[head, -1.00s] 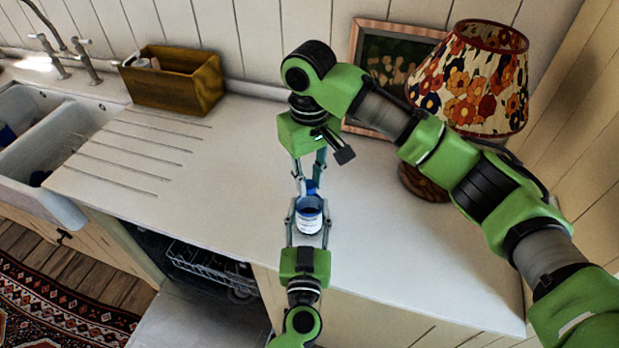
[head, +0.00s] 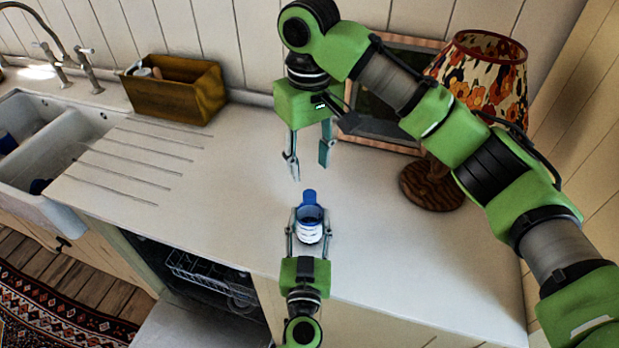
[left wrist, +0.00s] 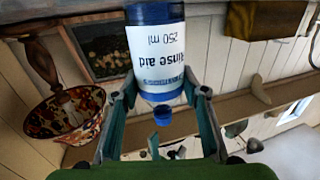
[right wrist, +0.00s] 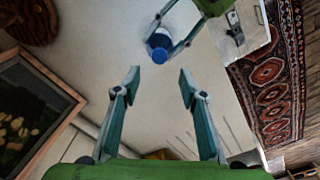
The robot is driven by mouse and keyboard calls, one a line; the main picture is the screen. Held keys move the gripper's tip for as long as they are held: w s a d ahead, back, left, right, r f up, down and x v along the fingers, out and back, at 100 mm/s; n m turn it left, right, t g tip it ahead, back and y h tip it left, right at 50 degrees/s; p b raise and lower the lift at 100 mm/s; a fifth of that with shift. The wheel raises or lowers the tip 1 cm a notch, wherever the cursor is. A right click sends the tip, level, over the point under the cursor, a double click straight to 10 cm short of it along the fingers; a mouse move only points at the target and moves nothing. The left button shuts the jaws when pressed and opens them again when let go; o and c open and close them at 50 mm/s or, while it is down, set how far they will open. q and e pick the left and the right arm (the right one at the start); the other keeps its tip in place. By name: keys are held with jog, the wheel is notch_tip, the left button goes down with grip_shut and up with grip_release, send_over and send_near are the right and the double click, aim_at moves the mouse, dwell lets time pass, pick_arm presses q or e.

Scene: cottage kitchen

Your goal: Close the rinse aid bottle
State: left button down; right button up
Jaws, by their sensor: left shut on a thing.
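The rinse aid bottle (head: 310,234) is blue with a white label, which shows upside down in the left wrist view (left wrist: 160,55). My left gripper (head: 308,236) is shut around its sides at the counter's front. A blue lid part (head: 309,196) stands up at the far side of the bottle's top in the head view, and a small blue piece (left wrist: 162,114) shows past its top end in the left wrist view. I cannot tell exactly how the lid sits. My right gripper (head: 309,166) is open and empty, above and behind the bottle; the right wrist view shows its fingers apart (right wrist: 159,84).
A floral lamp (head: 484,85) and a framed picture (head: 385,130) stand at the back right. A wooden box (head: 175,95) and a sink (head: 60,140) are to the left. An open dishwasher (head: 205,275) is below the counter. The counter (head: 235,160) left of the bottle is clear.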

jog(key=shift+r, duration=1.9)
pick_arm(q)
jog(key=c, duration=1.2)
grip_release()
jog(key=shift+o, duration=0.2)
jog(key=shift+s, duration=0.1)
jog(key=s, duration=1.1)
jog(key=shift+s+a, duration=0.3)
jog(key=shift+s, duration=0.1)
